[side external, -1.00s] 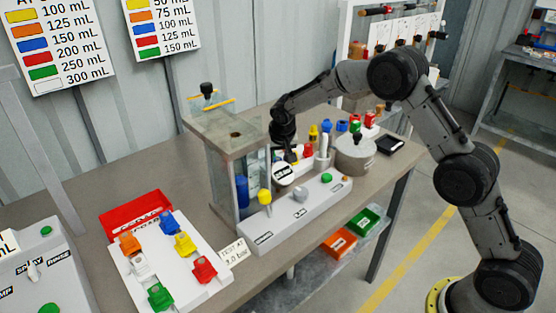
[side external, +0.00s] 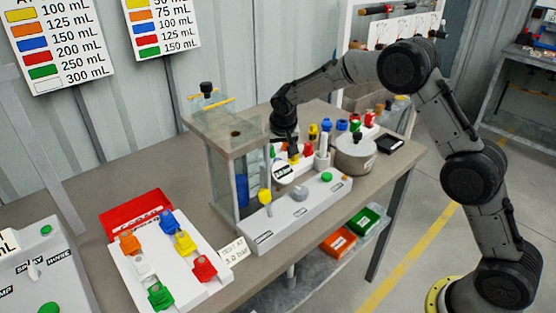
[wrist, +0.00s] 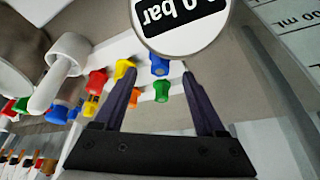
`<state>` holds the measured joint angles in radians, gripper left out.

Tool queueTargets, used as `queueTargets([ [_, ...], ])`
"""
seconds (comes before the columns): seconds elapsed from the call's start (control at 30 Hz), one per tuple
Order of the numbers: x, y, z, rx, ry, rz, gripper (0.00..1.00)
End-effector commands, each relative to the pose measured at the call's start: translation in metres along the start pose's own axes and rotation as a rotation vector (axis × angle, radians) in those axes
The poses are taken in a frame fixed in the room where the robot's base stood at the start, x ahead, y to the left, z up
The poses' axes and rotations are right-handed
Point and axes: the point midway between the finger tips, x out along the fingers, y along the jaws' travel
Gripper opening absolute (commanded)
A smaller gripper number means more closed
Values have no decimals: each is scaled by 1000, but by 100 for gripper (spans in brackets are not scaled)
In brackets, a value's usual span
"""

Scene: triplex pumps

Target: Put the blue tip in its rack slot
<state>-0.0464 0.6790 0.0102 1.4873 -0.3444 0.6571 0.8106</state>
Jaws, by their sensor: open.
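My gripper (side external: 292,152) is open and points down behind the round pressure gauge. In the wrist view its two fingers (wrist: 160,70) stand apart. A blue tip (wrist: 160,66) shows between the fingertips, its upper part cut off by the gauge; I cannot tell whether the fingers touch it. It is among several coloured tips on a white strip. In the side view that spot is mostly hidden by the gauge and gripper. Another blue tip (side external: 169,221) sits on the white rack (side external: 201,293) at the front left, with orange, yellow, white, red and green ones.
A white post (side external: 322,152) and a grey round pot (side external: 355,152) stand to the right, with more coloured tips behind.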

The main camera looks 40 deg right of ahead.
Motion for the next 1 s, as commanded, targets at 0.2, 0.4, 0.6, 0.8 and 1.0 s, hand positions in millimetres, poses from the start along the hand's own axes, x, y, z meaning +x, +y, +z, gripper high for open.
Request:
queueTargets([
  [0.2, -49, 0, 0, 1, 1, -2, 73],
  [0.4, -79, 0, 0, 0, 0, -1, 73],
  [0.6, -91, 0, 0, 0, -2, 0, 73],
  [0.8, -96, 2, 1, -3, 0, -2, 73],
  [1.0, -150, 29, 21, -55, 8, -33, 73],
])
